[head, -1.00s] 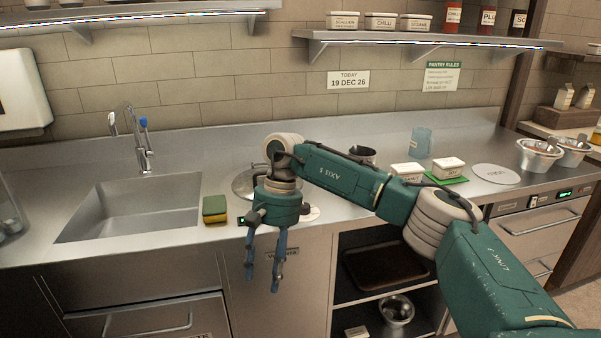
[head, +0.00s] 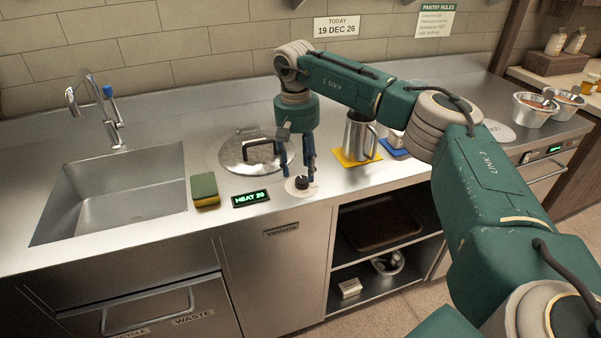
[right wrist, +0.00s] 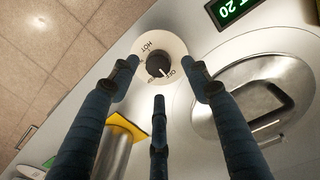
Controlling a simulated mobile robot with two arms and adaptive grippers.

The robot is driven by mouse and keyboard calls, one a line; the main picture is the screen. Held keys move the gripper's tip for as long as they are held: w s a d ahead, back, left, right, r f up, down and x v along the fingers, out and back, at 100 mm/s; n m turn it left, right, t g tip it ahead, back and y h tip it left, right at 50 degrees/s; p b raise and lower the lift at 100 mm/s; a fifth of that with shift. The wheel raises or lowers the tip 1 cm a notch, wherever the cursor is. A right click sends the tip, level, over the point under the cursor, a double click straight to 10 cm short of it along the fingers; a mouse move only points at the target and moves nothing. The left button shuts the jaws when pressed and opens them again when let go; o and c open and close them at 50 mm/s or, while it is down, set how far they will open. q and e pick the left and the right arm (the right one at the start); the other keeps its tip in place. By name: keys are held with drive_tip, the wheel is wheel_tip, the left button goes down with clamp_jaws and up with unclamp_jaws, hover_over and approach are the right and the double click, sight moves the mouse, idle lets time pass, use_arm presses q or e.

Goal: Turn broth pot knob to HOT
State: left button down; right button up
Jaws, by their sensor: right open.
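The broth pot (head: 235,160) is set into the counter with a metal lid and black handle; the lid also shows in the right wrist view (right wrist: 232,104). In front is a black knob (head: 301,183) on a round white dial. In the right wrist view, the knob (right wrist: 158,66) has a pale pointer mark on the side away from HOT, near OFF lettering. A green-lit display (head: 251,198) reads HEAT 20. My right gripper (head: 297,158) points down just above the knob, its three fingers open and spread around it; contact is unclear. My left gripper is not in view.
A yellow and green sponge (head: 205,190) lies between the sink (head: 120,190) and pot. A metal pitcher (head: 356,136) stands on a yellow mat (head: 345,160) right of my gripper. Steel bowls (head: 532,108) stand farther right.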

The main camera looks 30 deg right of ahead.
sight(301, 178)
drive_tip(key=shift+f, duration=0.75)
drive_tip(key=shift+s+f, duration=0.2)
drive_tip(key=shift+f, duration=0.5)
drive_tip(key=shift+w+f, duration=0.1)
drive_tip(key=shift+f, duration=0.05)
drive_tip(key=c, duration=1.1)
